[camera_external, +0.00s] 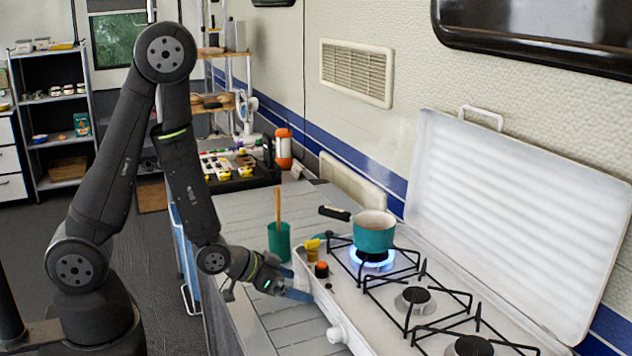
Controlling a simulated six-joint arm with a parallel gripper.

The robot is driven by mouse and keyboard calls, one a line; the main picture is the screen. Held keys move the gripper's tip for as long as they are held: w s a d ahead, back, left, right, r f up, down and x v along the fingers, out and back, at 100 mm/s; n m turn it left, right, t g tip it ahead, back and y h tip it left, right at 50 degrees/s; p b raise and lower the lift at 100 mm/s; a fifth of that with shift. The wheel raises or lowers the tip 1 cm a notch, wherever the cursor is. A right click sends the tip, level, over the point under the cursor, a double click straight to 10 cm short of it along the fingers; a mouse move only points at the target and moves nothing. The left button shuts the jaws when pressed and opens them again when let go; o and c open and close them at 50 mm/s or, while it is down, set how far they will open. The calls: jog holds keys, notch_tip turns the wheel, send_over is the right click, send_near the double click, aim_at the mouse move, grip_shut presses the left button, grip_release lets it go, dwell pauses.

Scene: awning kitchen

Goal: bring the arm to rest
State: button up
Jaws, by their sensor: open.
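My gripper (297,290) is open, low at the near left corner of the stove (350,318), by the counter's front part. Its fingers look bluish, and I see nothing between them. I cannot tell whether it touches the stove's edge. My arm rises from its base at the lower left, bends at the top and comes down to the gripper. A teal pot (375,238) stands on the back left burner, over a lit blue flame (371,259). A green cup (279,241) with a wooden stick in it stands on the counter behind the gripper.
Small yellow (312,250) and red-topped (321,270) jars stand at the stove's left end. The white lid (510,225) stands open against the wall. The other burners are empty. An orange bottle (284,149) and a tray of items (232,172) are farther back. The counter's middle (235,215) is clear.

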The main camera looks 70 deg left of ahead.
jog(key=shift+a+n+h, duration=0.15)
jog(key=shift+n+h, duration=0.45)
jog(key=shift+h, duration=0.2)
jog(key=shift+o, duration=0.6)
jog(key=s+a+r+m+t+y, duration=0.1)
jog(key=s+r, duration=0.1)
jog(key=r, duration=0.8)
jog(key=s+a+r+m+t+y, duration=0.1)
jog(key=s+r, duration=0.1)
jog(key=r, duration=0.7)
jog(key=x, duration=1)
jog(key=shift+d, duration=0.15)
jog(key=v, duration=1)
